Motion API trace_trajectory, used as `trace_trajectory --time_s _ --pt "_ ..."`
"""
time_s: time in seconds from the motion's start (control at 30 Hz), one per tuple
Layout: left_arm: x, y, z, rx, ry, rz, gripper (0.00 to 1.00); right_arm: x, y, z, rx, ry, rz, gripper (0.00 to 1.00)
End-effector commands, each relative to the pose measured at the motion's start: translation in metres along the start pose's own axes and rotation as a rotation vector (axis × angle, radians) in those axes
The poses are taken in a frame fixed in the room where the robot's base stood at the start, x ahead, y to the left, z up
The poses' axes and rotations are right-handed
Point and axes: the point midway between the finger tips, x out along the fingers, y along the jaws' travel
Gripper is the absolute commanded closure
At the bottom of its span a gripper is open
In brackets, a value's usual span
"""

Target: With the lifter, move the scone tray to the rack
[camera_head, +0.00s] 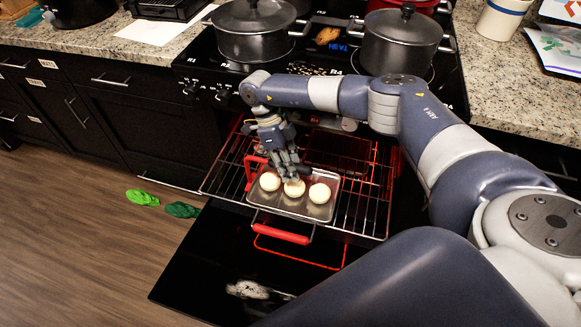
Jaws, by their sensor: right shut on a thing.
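The scone tray (284,206) is a small metal tray resting on the pulled-out wire oven rack (357,214). Three pale round scones (270,181) show in it in a row. My right gripper (292,180) points down over the tray, its fingertips closed at the middle scone (296,190); the exact contact is partly hidden by the fingers. A red lifter has a thick handle (282,232) in front of the tray, and a red upright piece (254,166) shows at the tray's left. How they join is hidden. My left gripper is out of view.
The oven door (205,262) is folded down below the rack. Pots (400,42) stand on the cooktop (325,58) above. Green flip-flops (142,197) lie on the wooden floor at left. My right arm covers much of the right side.

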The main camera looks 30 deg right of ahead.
Motion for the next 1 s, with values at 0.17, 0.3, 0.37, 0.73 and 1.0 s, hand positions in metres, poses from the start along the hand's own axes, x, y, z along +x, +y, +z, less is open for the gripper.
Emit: trace_trajectory --time_s 0.17,0.3,0.37,0.73,1.0 --pt "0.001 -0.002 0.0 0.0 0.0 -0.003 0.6 0.0 0.0 0.0 0.0 -0.001 0.0 1.0" --pt "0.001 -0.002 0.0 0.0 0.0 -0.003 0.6 0.0 0.0 0.0 0.0 -0.001 0.0 1.0" --pt "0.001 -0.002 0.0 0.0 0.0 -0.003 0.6 -0.001 0.0 0.0 0.0 -0.001 0.0 1.0" --pt "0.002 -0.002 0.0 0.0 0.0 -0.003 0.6 0.0 0.0 0.0 0.0 -0.001 0.0 1.0" --pt "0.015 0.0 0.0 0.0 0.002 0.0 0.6 -0.002 -0.001 0.012 -0.001 -0.002 -0.001 1.0"
